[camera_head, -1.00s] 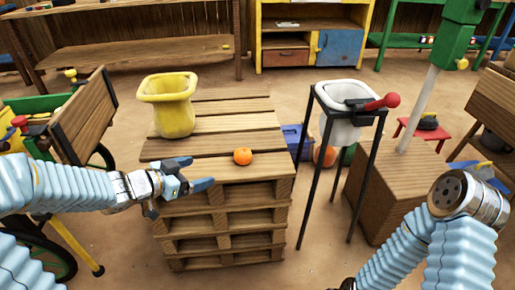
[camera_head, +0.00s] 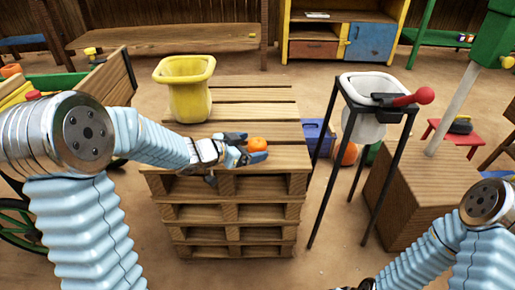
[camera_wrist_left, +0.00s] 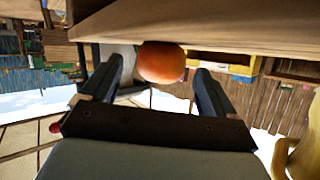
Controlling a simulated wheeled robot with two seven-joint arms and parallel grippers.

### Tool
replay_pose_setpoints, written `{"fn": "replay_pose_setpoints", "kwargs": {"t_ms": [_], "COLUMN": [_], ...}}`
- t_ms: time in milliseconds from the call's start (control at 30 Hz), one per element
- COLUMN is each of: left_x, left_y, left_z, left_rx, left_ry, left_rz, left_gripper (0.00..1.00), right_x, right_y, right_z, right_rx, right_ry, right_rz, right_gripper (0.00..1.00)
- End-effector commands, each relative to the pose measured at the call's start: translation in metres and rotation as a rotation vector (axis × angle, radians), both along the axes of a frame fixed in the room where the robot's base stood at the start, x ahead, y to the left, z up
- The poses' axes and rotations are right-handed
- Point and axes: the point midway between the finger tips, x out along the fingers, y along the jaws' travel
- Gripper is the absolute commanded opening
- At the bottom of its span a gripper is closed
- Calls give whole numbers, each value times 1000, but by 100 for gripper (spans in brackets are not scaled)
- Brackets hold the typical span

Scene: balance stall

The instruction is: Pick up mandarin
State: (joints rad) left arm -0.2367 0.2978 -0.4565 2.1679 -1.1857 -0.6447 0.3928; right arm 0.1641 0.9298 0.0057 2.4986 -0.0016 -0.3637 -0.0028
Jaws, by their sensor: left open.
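The mandarin (camera_head: 257,144) is a small orange fruit resting on the top slats of the wooden pallet stack (camera_head: 232,184), near its front right edge. My left gripper (camera_head: 254,149) is open at the mandarin, low over the slats, coming from the left. In the left wrist view the mandarin (camera_wrist_left: 162,62) shows between the tips of the two open fingers (camera_wrist_left: 159,74), with a visible gap on each side; I see no contact. My right arm is at the lower right, its fingers out of the picture.
A yellow pot (camera_head: 188,92) stands on the pallets behind my left gripper. A white bucket (camera_head: 366,125) in a black stand (camera_head: 328,150) with a red-knobbed lever (camera_head: 424,96) is to the right. A blue crate (camera_head: 316,137) sits on the floor between them.

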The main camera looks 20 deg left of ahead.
Motion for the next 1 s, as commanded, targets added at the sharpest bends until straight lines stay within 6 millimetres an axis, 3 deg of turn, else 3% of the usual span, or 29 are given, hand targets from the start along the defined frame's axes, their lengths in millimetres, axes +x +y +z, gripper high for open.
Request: {"fn": "replay_pose_setpoints", "kwargs": {"t_ms": [133, 400, 800, 1000], "left_x": [14, 17, 16, 16], "left_y": [-10, -10, -10, -10], "left_z": [-8, -8, -7, -7], "left_rx": [1, 0, 0, 0], "left_ry": [0, -1, -1, -1], "left_rz": [-1, 1, 1, 1], "left_gripper": [89, 87, 28, 28], "right_x": [0, 0, 0, 0], "right_y": [-1, -1, -1, -1], "right_z": [-3, -3, -3, -3], "right_rx": [-1, -1, -1, -1], "right_ry": [0, 0, 0, 0], "right_rz": [-1, -1, -1, -1], "right_gripper": [43, 43, 43, 43]}}
